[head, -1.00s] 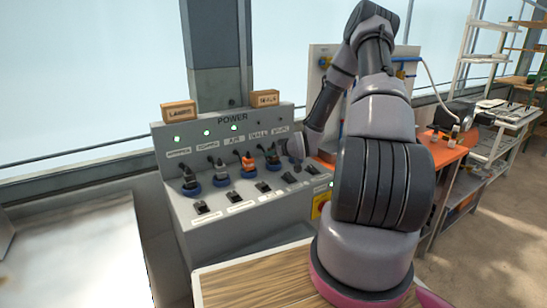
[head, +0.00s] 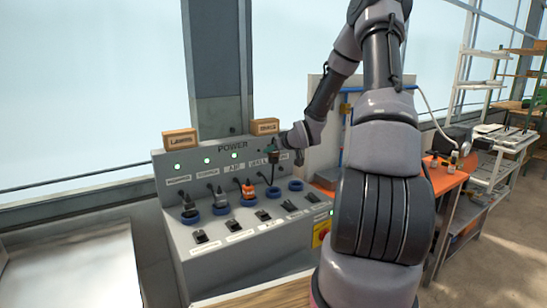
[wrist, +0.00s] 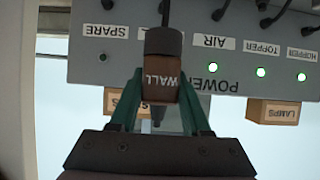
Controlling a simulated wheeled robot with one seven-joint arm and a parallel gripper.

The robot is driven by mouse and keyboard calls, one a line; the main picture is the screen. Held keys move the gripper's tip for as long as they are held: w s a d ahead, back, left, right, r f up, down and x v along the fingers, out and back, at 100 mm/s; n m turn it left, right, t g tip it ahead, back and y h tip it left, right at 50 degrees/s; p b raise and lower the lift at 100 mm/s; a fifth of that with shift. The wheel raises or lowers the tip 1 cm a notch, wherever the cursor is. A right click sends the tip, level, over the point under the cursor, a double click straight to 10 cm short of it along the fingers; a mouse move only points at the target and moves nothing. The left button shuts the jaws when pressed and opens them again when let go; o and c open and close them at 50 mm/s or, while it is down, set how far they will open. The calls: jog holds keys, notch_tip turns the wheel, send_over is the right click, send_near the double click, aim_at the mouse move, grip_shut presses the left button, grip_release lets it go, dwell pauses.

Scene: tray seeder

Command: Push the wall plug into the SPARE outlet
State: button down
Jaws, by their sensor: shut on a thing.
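The wall plug (wrist: 163,80) is a dark plug with a brown block marked WALL. My gripper (wrist: 161,92) is shut on it, with green fingers on both sides in the wrist view. In the head view my gripper (head: 280,150) holds it raised in front of the panel face, clear of the outlets. The spare outlet (head: 296,185) is the empty blue ring at the right end of the row. The wall outlet (head: 272,193), left of it, is also empty. The SPARE label (wrist: 106,31) shows in the wrist view beside an unlit lamp (wrist: 103,57).
The grey power panel (head: 220,165) has black, grey and orange (head: 248,192) plugs in its left outlets, with cables rising behind. Several rocker switches (head: 237,221) line the front. Two small boxes (head: 180,140) stand on the top edge. An orange bench (head: 440,175) is at right.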

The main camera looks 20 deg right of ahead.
jog(key=shift+w+d+f, duration=0.35)
jog(key=shift+d+f, duration=1.55)
jog(key=shift+f, duration=0.3)
jog(key=shift+w+d+f, duration=0.4)
jog(key=shift+d+f, duration=1.45)
jog(key=shift+f, duration=0.35)
jog(key=shift+w+d+f, duration=0.35)
jog(key=shift+d+f, duration=1.55)
jog(key=shift+f, duration=0.3)
jog(key=shift+f, duration=0.65)
jog(key=shift+c, duration=1.4)
grip_release()
